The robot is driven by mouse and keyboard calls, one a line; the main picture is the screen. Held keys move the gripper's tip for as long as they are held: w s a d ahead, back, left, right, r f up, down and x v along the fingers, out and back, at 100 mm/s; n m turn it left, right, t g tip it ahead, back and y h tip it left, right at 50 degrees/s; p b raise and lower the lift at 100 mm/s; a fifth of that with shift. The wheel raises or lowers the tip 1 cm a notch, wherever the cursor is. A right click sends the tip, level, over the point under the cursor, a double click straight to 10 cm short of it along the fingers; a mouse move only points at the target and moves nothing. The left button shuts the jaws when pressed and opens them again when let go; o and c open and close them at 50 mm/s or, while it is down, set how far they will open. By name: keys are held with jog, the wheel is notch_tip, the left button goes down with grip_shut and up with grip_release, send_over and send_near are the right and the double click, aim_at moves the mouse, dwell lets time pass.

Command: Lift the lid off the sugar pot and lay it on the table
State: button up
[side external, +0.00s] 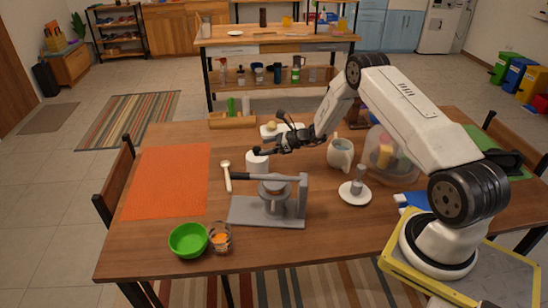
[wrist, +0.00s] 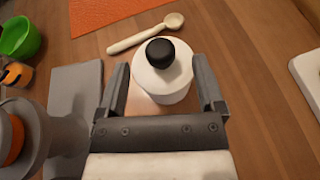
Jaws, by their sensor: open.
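The white sugar pot (side external: 257,163) stands upright on the wooden table, behind the grey press. In the wrist view the pot (wrist: 168,94) shows from above, and its white lid (wrist: 148,70) with a round black knob (wrist: 160,53) sits on top. My gripper (side external: 262,151) is at the pot, at about the height of its top. In the wrist view my gripper's fingers (wrist: 160,80) are apart, one on each side of the pot. I cannot tell whether either finger touches it.
A cream spoon (side external: 227,176) lies left of the pot. The grey press (side external: 268,210) stands in front, near a green bowl (side external: 188,240) and a glass (side external: 220,238). A pitcher (side external: 341,154) is at right. An orange mat (side external: 168,180) lies clear at left.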

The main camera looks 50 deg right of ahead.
aim_at(257, 148)
jog(key=shift+x, duration=1.95)
grip_shut()
